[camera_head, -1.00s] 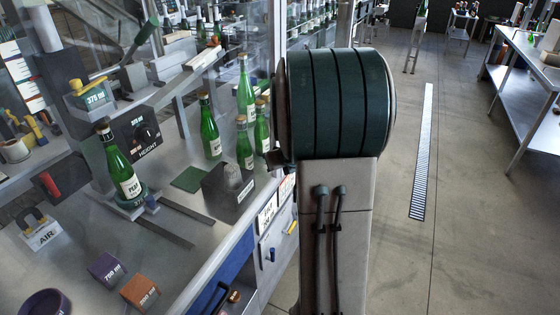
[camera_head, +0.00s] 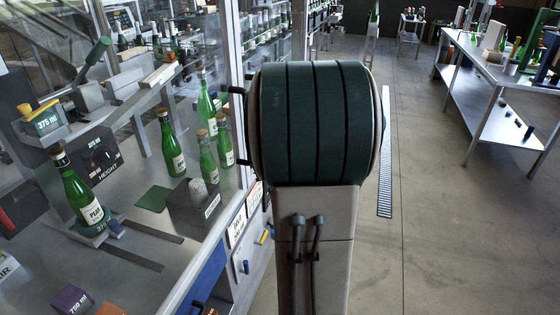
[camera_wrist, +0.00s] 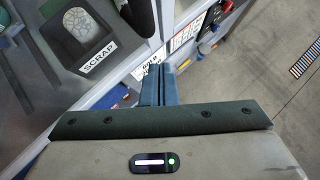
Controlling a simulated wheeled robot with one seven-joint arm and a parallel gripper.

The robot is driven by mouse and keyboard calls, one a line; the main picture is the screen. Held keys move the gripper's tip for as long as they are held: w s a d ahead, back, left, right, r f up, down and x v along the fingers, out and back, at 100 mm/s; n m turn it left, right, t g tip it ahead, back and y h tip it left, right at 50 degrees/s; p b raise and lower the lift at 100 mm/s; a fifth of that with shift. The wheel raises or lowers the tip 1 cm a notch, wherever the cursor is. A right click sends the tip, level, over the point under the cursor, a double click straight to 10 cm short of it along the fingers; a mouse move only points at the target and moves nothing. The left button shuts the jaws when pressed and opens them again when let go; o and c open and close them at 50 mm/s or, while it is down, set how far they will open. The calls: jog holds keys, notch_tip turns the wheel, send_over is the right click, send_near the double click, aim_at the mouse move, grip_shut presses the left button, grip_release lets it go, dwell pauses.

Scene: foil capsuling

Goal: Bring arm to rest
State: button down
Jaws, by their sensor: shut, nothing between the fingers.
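My arm, with its dark green ribbed joint, stands in the middle of the head view and hides what is behind it. My gripper does not show in the head view. In the wrist view my gripper (camera_wrist: 158,82) has its two blue-grey fingers together with nothing between them. It points down past the front edge of the machine bench, beside the grey SCRAP box (camera_wrist: 88,38). The SCRAP box also shows in the head view (camera_head: 192,208), left of my arm.
A green bottle (camera_head: 84,205) stands on the 375 ml seat at left. Several green bottles (camera_head: 172,150) stand further back. A purple block (camera_head: 70,301) sits near the front. A metal table (camera_head: 500,85) is at right. The floor (camera_head: 440,220) between is clear.

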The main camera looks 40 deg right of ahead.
jog(key=s+d+r, duration=0.2)
jog(key=s+r, duration=0.1)
jog(key=r, duration=0.1)
jog(key=shift+s+d+r+p, duration=0.15)
jog(key=shift+s+r+p, duration=0.1)
jog(key=shift+s+p, duration=0.1)
jog(key=s+a+r+m+h+b, duration=0.15)
jog(key=a+r+m+h, duration=0.4)
jog(key=m, duration=1.45)
jog(key=s+a+f+m+g+y, duration=0.2)
jog(key=s+a+f+m+y, duration=0.1)
jog(key=s+a+m, duration=0.4)
jog(key=s+a+f+m+g+y+b, duration=0.1)
jog(key=s+a+f+m+g+y, duration=0.2)
jog(key=s+a+m, duration=0.5)
jog(key=a, duration=0.4)
jog(key=shift+s+f+m, duration=0.3)
jog(key=shift+s+f, duration=0.05)
